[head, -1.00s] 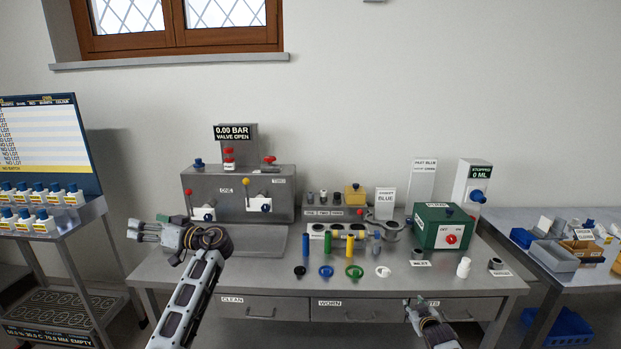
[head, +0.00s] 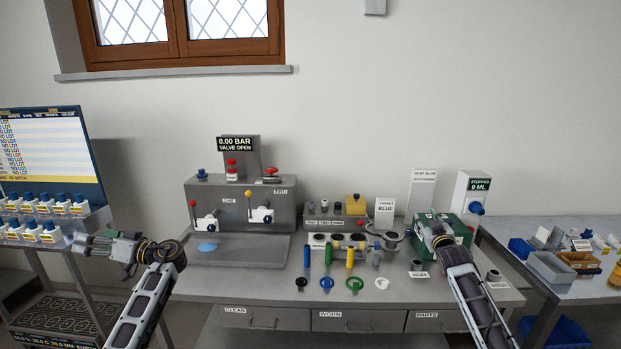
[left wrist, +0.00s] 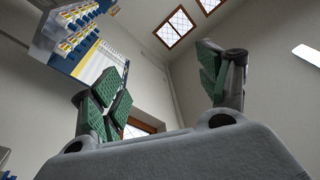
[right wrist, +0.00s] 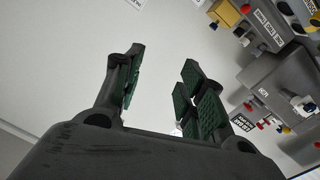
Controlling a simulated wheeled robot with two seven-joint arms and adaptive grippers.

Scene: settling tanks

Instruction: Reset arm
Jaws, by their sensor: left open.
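My left gripper (head: 92,243) is at the left in the head view, in front of the bottle rack and left of the bench. In the left wrist view its fingers (left wrist: 165,82) are spread with nothing between them. My right gripper (head: 428,228) is raised over the right part of the bench and partly covers the green box (head: 462,232). In the right wrist view its fingers (right wrist: 158,88) are apart and empty.
The steel bench (head: 330,298) carries a grey press unit (head: 215,190), a tray with a blue patch (head: 208,247), and coloured upright tools (head: 328,254) with rings before them. A rack of blue-capped bottles (head: 45,205) stands left. A side table (head: 550,280) with bins stands right.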

